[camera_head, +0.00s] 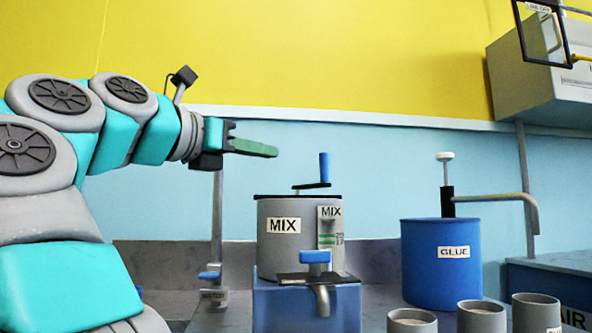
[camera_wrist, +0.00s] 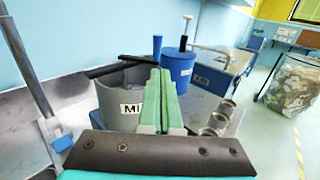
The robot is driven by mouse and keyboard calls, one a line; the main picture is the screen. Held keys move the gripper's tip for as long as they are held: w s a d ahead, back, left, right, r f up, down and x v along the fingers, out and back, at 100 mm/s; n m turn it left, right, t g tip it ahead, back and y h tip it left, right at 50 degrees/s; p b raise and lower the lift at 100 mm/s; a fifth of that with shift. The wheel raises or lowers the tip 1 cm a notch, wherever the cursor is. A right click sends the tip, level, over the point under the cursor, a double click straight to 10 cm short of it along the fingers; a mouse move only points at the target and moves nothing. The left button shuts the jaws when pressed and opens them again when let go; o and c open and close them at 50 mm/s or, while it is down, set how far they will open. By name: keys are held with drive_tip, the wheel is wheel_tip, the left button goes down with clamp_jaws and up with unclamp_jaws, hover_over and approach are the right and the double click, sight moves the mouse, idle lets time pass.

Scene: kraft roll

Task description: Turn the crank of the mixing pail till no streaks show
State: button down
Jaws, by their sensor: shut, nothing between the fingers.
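The mixing pail (camera_head: 280,245) is a grey drum labelled MIX on a blue stand. A crank with a blue upright handle (camera_head: 324,167) stands on its top. A small gauge plate with green marks (camera_head: 327,232) is on its front. My gripper (camera_head: 272,151) is shut and empty, above the pail's left side and left of the crank handle, apart from it. In the wrist view the green fingers (camera_wrist: 157,100) lie together in front of the pail (camera_wrist: 115,95), and the blue handle (camera_wrist: 157,48) shows beyond them. The pail's contents are hidden, so I cannot see any streaks.
A blue GLUE pail (camera_head: 440,265) with a pump and grey spout stands to the right. Several grey cups (camera_head: 482,315) stand in front of it. A grey post (camera_head: 217,220) rises left of the pail.

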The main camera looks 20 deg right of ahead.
drive_tip(key=p, duration=0.1)
approach(322, 165)
drive_tip(key=x, duration=0.6)
drive_tip(key=shift+w+d+r, duration=0.1)
drive_tip(key=shift+d, duration=0.05)
drive_tip(key=shift+w+d, duration=0.1)
drive_tip(key=shift+d, duration=0.15)
drive_tip(key=shift+d, duration=0.1)
